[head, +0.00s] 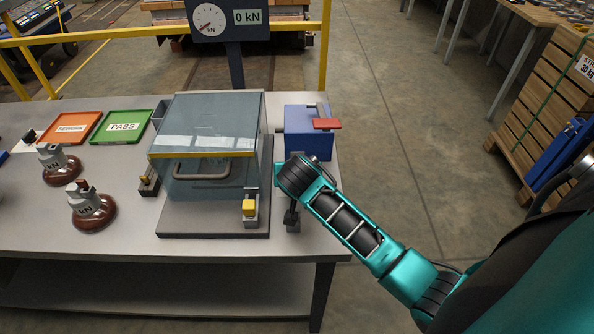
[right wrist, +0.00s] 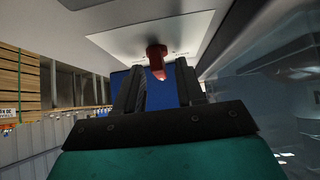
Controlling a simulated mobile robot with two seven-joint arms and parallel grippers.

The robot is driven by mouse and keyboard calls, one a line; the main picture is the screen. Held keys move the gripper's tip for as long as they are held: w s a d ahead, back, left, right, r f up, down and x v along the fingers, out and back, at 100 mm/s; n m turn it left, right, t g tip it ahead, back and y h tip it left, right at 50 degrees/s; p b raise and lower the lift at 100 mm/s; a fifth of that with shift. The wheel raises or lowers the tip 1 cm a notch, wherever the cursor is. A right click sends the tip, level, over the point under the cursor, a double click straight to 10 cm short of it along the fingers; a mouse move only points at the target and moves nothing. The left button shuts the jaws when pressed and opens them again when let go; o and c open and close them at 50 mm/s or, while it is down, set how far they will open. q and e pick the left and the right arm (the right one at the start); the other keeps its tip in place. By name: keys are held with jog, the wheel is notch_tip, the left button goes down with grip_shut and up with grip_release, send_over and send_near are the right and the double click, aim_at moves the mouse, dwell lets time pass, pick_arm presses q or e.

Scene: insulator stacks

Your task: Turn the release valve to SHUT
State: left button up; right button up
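In the right wrist view a red-brown lever (right wrist: 157,60) stands out from a pale plate (right wrist: 120,38) with small lettering too blurred to read. My right gripper (right wrist: 157,78) is open, its two dark fingers apart. The lever shows between and just beyond the fingertips; I cannot tell whether they touch it. A blue pump box (head: 306,140) with a red bar (head: 327,124) on top stands at the right end of the table in the head view. My right wrist is just in front of it and hides part of that corner. My left gripper is out of view.
A clear-walled test chamber (head: 205,130) stands left of the pump. A gauge panel (head: 228,18) reads 0 kN. Two brown insulators (head: 92,208), an orange REWORK tray (head: 70,128) and a green PASS tray (head: 123,127) lie further left.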

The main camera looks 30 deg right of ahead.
grip_shut()
dwell(0.4)
jog(key=n+y, duration=0.2)
jog(key=n, duration=0.1)
jog(key=n+t+y, duration=0.1)
jog(key=shift+s+d+n, duration=0.1)
jog(key=shift+d+n, duration=0.15)
jog(key=shift+n, duration=0.05)
jog(key=shift+d+n+y, duration=0.15)
jog(key=shift+n+y, duration=1.55)
jog(key=shift+n, duration=0.3)
grip_release()
